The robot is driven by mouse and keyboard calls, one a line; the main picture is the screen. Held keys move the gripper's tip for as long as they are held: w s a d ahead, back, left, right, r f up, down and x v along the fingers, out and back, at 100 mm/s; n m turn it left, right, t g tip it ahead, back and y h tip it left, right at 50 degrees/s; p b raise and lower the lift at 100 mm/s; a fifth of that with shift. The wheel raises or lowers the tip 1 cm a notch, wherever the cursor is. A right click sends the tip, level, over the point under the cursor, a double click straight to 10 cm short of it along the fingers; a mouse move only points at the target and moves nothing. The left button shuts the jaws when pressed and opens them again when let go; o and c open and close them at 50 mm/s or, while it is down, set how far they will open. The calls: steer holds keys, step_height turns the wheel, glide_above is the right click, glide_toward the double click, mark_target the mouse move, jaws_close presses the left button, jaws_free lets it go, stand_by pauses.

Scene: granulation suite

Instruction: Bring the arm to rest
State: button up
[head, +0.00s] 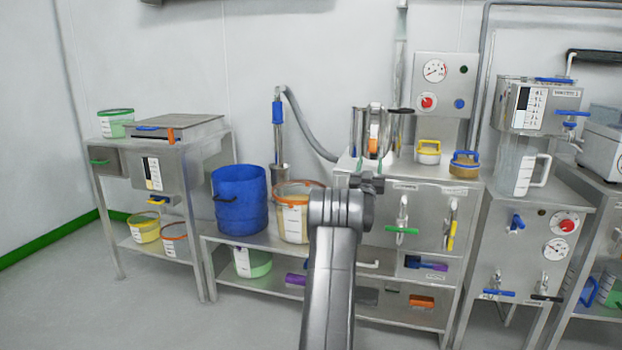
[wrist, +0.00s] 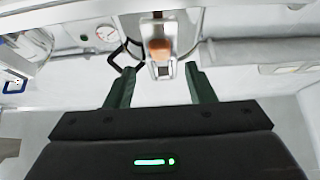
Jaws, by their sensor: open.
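My gripper (wrist: 159,70) shows in the wrist view with its two dark green fingers spread wide apart. Nothing is held between them. A steel fitting with an orange part (wrist: 160,48) shows beyond the gap between the fingertips, and I see no contact with it. In the head view my grey arm (head: 335,260) reaches up from the bottom middle, in front of the central steel bench. Its far end is near the bench top, below a steel device with an orange part (head: 374,140).
A blue bucket (head: 240,200) and an orange-rimmed tub (head: 292,222) stand left of my arm. Yellow-handled (head: 429,152) and blue-handled (head: 464,165) vessels stand on the bench to the right. A clear jug (head: 520,172) is farther right. The floor at the left front is clear.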

mark_target(372, 147)
steer(key=shift+x, duration=3.25)
steer(key=p+v, duration=0.1)
steer(key=v, duration=1.2)
steer(key=b+x, duration=0.1)
steer(key=x, duration=1.2)
steer(key=shift+r+b, duration=0.15)
steer(key=shift+b, duration=0.15)
steer(key=shift+s, duration=0.1)
